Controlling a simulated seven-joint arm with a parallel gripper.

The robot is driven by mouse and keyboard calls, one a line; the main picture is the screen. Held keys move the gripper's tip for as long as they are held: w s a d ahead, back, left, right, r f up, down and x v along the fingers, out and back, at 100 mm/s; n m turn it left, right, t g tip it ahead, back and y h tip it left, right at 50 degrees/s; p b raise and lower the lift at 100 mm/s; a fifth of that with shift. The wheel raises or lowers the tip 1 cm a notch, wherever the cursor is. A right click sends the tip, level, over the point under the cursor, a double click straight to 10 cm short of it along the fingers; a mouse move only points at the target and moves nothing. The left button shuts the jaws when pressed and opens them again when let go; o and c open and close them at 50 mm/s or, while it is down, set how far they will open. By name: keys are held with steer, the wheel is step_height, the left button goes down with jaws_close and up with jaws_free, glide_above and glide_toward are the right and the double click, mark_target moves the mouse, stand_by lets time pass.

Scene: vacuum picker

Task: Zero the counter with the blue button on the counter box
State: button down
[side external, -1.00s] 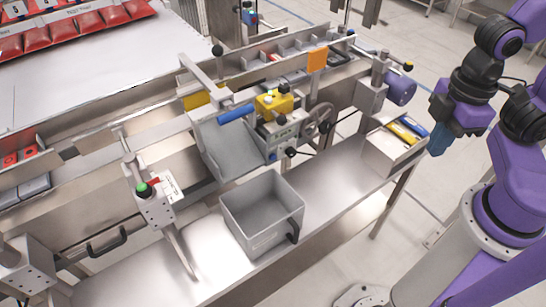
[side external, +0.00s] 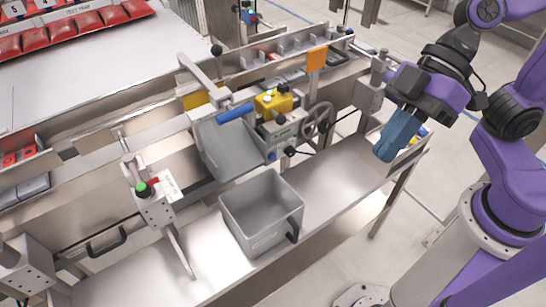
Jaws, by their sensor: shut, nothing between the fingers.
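The counter box looks to be the small grey box with a greenish label (side external: 283,131), under a yellow unit (side external: 272,104) at the middle of the machine. A small blue spot (side external: 271,157), possibly the blue button, shows at its lower left; it is too small to be sure. Any counter digits are too small to read. My gripper (side external: 384,157), with blue fingers, is shut and empty. It points down and left, to the right of the counter box and well apart from it.
A grey open bin (side external: 262,243) stands on the steel shelf (side external: 325,200) below the counter box. A handwheel (side external: 319,120) is just right of the box. My gripper partly hides a tray with yellow and blue items (side external: 421,133) at the shelf's right end. A blue-handled lever (side external: 235,113) sits to the left.

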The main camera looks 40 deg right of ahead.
mark_target(272, 157)
steer(key=w+a+r+m+t+y, duration=0.25)
steer(key=w+a+t, duration=0.25)
steer(key=w, duration=0.5)
steer(key=w+d+f+m+t+h, duration=0.4)
steer(key=w+d+f+t+h, duration=0.1)
steer(key=w+d+h, duration=0.25)
step_height(272, 157, down, 30)
steer(key=shift+w+a+f, duration=0.15)
steer(key=shift+w+f, duration=0.05)
steer(key=shift+w, duration=0.15)
stand_by(0.4)
steer(key=w, duration=0.9)
stand_by(2.2)
